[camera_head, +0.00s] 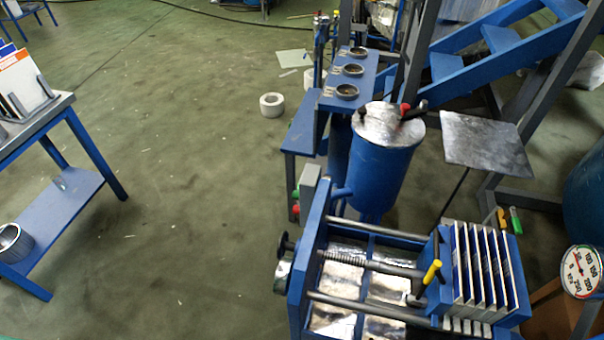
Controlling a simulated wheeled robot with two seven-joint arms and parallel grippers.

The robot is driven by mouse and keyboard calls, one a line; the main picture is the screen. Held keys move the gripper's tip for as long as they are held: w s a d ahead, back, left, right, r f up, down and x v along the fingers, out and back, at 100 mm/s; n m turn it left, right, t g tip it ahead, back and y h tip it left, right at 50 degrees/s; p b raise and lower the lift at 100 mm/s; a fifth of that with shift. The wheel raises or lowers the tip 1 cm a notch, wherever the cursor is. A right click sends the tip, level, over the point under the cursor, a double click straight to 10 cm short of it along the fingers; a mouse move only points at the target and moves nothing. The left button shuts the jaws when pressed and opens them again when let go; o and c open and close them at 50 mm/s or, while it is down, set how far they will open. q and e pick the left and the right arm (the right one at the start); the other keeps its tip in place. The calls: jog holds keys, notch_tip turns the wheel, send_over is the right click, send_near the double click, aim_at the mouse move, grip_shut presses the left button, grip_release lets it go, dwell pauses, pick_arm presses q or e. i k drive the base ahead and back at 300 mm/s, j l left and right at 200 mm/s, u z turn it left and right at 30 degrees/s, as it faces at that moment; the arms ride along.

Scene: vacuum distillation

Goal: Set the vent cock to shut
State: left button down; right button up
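A blue cylindrical vessel (380,175) with a shiny metal lid (385,128) stands right of centre. On its lid are a small black fitting (362,114) at the left and a red-tipped fitting (404,109) with a dark lever at the right. A yellow handle (432,271) sits tilted on the blue screw press in front. I cannot tell which of these fittings, if any, is the vent cock, nor whether it is open or shut. Neither of my grippers is in view.
The blue screw press (298,270) with upright plates fills the lower right. A metal plate (484,143) and blue stairs (480,50) are behind. A blue table (60,200) is at left. The floor between is mostly clear.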

aim_at(516, 225)
jog(key=k+j+z, duration=0.1)
jog(key=j, duration=0.2)
jog(key=k+j+z, duration=0.15)
jog(key=j, duration=0.2)
jog(key=k+j+z, duration=0.1)
jog(key=i+l+z, duration=0.1)
jog(key=z, duration=0.25)
jog(key=i+l+z, duration=0.1)
jog(key=l+z, duration=0.25)
jog(key=i+l+z, duration=0.1)
jog(key=z, duration=0.2)
